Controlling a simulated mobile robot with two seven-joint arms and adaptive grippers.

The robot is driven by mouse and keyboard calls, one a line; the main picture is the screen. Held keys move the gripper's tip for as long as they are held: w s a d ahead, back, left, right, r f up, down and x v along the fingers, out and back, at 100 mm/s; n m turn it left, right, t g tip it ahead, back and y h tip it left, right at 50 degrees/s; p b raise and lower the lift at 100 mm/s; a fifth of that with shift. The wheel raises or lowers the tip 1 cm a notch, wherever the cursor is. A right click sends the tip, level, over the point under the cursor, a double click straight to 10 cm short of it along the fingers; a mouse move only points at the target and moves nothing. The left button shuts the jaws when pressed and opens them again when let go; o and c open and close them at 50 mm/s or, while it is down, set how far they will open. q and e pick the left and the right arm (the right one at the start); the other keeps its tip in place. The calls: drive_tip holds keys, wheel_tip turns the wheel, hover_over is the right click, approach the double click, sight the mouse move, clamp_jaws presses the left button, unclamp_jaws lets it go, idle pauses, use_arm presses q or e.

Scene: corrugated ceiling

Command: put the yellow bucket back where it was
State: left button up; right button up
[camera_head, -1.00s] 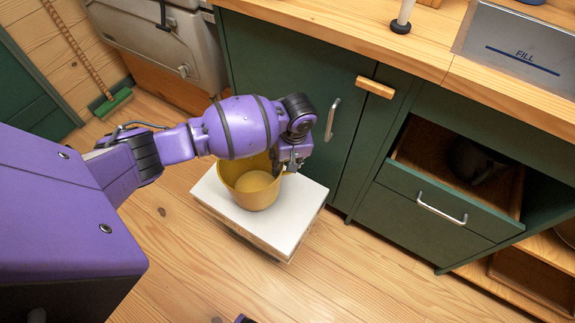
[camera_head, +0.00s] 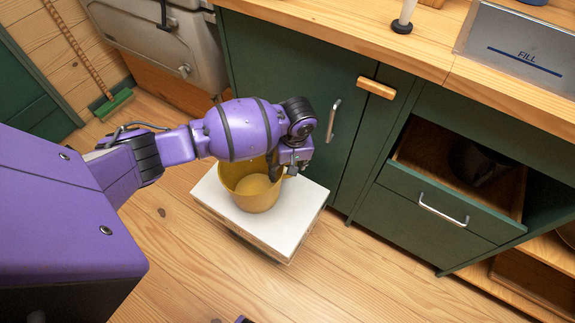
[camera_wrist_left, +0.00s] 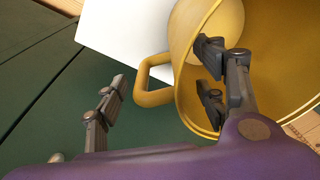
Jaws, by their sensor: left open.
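The yellow bucket (camera_head: 252,201) stands upright on a white-topped low box (camera_head: 218,207) on the floor, beside the green cabinet. My left gripper (camera_head: 288,172) is at the bucket's right rim, partly hiding it. In the left wrist view the open gripper (camera_wrist_left: 162,65) has one finger over the bucket's (camera_wrist_left: 283,50) mouth and the other outside. The bucket's handle (camera_wrist_left: 149,85) shows between the fingers, not clasped. I cannot tell whether a finger touches the bucket. My right gripper is out of view.
A green drawer (camera_head: 415,213) stands open at the right, with a dark object (camera_head: 478,162) inside. The wooden counter (camera_head: 330,32) runs above the cabinet (camera_head: 262,68). A green broom (camera_head: 113,103) leans at the far left. The floor (camera_head: 330,270) in front is clear.

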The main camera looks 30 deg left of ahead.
use_arm(q)
wheel_tip(320, 180, up, 12)
drive_tip(key=d+p, duration=0.1)
drive_tip(key=p, duration=0.2)
drive_tip(key=shift+s+d, duration=0.2)
drive_tip(key=shift+d, duration=0.15)
drive_tip(key=shift+f, duration=0.1)
